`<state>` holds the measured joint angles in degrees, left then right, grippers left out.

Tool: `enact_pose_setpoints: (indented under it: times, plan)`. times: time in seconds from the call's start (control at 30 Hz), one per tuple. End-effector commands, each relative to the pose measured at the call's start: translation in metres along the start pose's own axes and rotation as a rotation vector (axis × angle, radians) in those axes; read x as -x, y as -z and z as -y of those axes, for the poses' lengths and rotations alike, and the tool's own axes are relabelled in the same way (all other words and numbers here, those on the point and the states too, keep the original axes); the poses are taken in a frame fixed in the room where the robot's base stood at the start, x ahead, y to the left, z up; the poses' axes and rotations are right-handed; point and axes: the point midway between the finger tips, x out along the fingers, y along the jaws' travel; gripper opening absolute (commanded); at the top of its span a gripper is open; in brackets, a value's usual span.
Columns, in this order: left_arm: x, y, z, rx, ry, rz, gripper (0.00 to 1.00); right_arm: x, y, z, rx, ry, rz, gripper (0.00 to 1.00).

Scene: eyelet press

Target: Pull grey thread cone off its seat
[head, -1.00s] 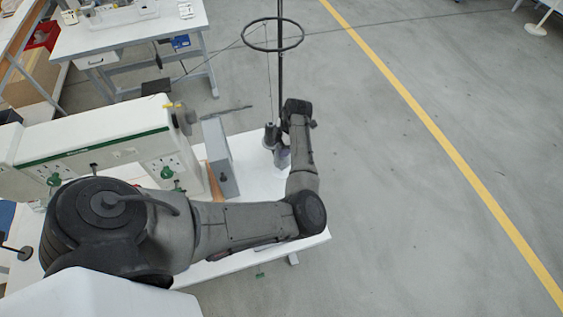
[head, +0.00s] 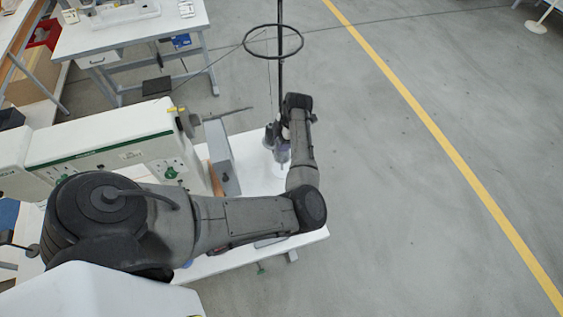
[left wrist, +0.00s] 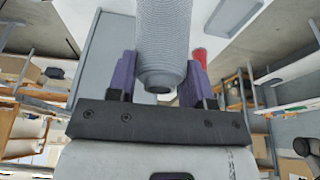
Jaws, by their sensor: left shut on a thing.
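The grey thread cone (left wrist: 163,40) fills the upper middle of the left wrist view, with ribbed windings and a dark hole in its near end. The purple fingers of my left gripper (left wrist: 160,78) stand on either side of it, shut on it. In the head view, my left gripper (head: 283,148) is beside the thread stand's pole, at the far end of the white table. There the cone is small and mostly hidden by my gripper and arm, and its seat cannot be made out. My right gripper is not in view.
The thread stand has a tall dark pole (head: 280,75) and a black ring (head: 273,40) above my wrist. A white machine with a green stripe (head: 105,146) and a grey upright panel (head: 222,158) stand left of the gripper. Open floor (head: 400,210) lies to the right.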

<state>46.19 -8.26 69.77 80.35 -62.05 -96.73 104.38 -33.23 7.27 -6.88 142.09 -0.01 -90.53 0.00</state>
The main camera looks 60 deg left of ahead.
Motion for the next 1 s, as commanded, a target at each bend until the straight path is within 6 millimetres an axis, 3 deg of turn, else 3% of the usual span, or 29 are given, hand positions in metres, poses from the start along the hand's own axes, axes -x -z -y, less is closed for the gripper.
enact_pose_setpoints:
  times: [0.6, 1.0]
  plan:
    - [0.024, 0.007, 0.000, 0.000, 0.000, 0.000, 0.22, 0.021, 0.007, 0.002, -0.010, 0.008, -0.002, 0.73]
    - [0.024, 0.007, 0.000, -0.001, -0.001, 0.000, 0.22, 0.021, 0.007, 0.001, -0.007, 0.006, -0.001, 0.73]
